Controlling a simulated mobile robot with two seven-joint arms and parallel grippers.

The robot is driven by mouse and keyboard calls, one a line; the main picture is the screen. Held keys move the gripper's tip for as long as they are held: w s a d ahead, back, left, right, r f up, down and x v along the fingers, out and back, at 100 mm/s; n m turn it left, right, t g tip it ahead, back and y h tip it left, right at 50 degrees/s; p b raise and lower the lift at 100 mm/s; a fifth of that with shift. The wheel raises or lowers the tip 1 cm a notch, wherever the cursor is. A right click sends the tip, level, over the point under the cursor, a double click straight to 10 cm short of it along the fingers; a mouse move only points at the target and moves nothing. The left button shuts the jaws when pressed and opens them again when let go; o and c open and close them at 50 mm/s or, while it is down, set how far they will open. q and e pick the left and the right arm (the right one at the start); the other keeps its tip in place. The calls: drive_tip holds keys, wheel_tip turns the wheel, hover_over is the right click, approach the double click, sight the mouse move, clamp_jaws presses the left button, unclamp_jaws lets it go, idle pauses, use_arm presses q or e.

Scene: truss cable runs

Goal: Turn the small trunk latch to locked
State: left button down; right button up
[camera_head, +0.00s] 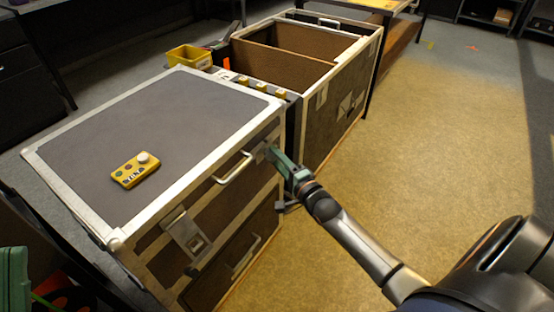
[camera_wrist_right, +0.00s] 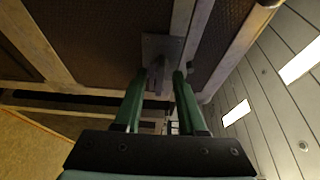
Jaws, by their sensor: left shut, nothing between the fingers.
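The near grey case (camera_head: 190,90) has silver edges and front handles. In the right wrist view a square metal latch plate (camera_wrist_right: 174,43) with a short grey lever (camera_wrist_right: 157,72) is mounted on a brown panel. My right gripper (camera_head: 271,152) reaches the upper right of the case front; its green fingers hide most of the latch in the head view. In the right wrist view its fingers (camera_wrist_right: 158,92) stand apart on either side of the lever, with gaps showing. My left gripper (camera_head: 14,280) shows only partly at the lower left edge, shut and away from the case.
A yellow remote-like box (camera_head: 134,170) lies on the case top. Another silver latch plate (camera_head: 186,233) is on the front left. An open case (camera_head: 290,50) and a yellow bin (camera_head: 189,57) stand behind. The floor at right is clear.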

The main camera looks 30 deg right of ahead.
clamp_jaws()
idle(0.6)
